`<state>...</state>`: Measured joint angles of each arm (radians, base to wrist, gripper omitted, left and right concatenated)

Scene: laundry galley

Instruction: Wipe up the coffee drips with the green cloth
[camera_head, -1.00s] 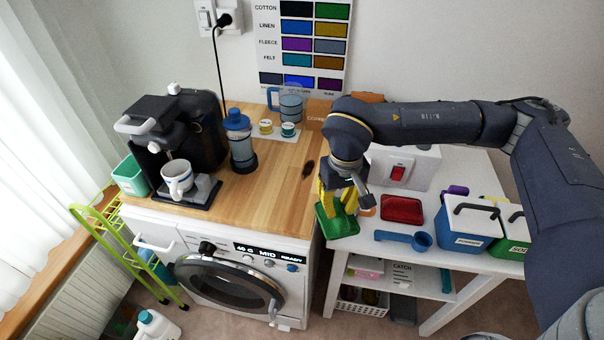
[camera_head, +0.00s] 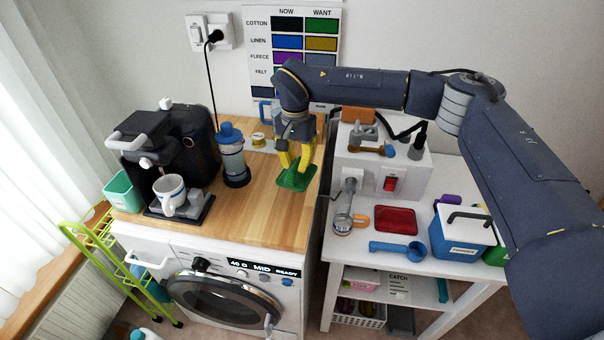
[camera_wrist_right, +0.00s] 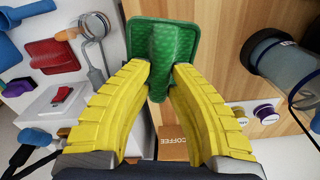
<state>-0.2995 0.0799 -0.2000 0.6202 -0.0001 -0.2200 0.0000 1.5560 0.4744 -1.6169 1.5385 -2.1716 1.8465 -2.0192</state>
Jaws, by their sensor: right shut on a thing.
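My right gripper (camera_head: 295,167) points down over the wooden counter (camera_head: 235,215), its yellow fingers shut on the green cloth (camera_head: 296,183). The cloth hangs as a flat pad below the fingertips, over the counter's right part. In the right wrist view the cloth (camera_wrist_right: 165,35) is pinched in a raised fold between the fingertips. I cannot tell whether it touches the wood. No coffee drips show now; the cloth and gripper cover the spot where a dark mark showed earlier. My left gripper is not in view.
A coffee machine (camera_head: 180,145) with a white cup (camera_head: 170,190) stands on the counter's left. A blue-lidded bottle (camera_head: 232,155) stands left of the gripper. The counter's front is clear.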

